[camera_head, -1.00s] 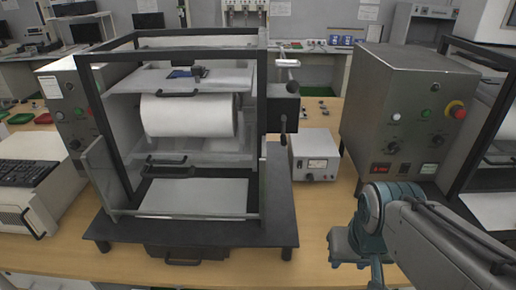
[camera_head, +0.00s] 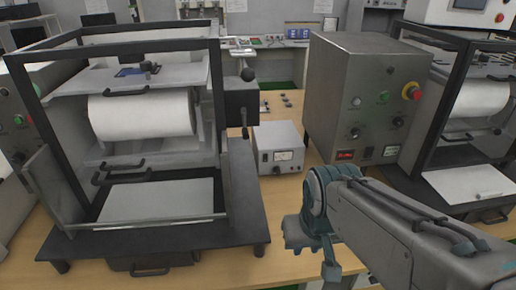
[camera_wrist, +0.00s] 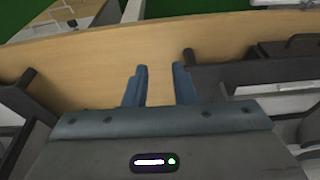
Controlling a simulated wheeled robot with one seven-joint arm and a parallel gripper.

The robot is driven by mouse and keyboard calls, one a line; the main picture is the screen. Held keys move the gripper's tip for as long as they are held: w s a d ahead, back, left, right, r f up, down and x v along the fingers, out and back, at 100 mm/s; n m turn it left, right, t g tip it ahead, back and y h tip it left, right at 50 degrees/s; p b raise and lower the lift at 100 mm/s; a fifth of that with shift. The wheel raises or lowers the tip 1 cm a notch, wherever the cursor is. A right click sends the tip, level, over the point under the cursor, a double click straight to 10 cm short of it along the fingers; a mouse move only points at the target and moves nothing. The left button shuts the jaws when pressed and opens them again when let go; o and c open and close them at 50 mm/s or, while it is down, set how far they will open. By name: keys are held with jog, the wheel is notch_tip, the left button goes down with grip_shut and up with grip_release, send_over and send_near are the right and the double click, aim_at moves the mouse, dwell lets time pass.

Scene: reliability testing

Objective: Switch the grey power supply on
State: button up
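The grey power supply (camera_head: 278,147) is a small box with a meter window and knobs on its front. It stands on the wooden table between the black-framed roller machine and a larger grey control cabinet. The power supply cannot be made out in the wrist view.
The roller machine (camera_head: 215,130) with its black base is at the left. The control cabinet (camera_head: 350,85) with buttons and a red-yellow knob is at the right. Another framed machine (camera_head: 470,110) stands at far right. Bare table (camera_head: 210,268) shows in front.

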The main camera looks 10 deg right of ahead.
jog(key=shift+w, duration=0.25)
grip_shut()
jog(key=w+f+m+t+b, duration=0.1)
jog(key=w+f+m+t, duration=0.2)
jog(key=w+m, duration=0.6)
jog(key=w+f+m+t+b, duration=0.2)
jog(key=w+m, duration=0.6)
jog(key=w, duration=1.9)
notch_tip(320, 180, down, 2)
jog(key=shift+w+f+m+t, duration=0.15)
jog(key=shift+m+t, duration=0.25)
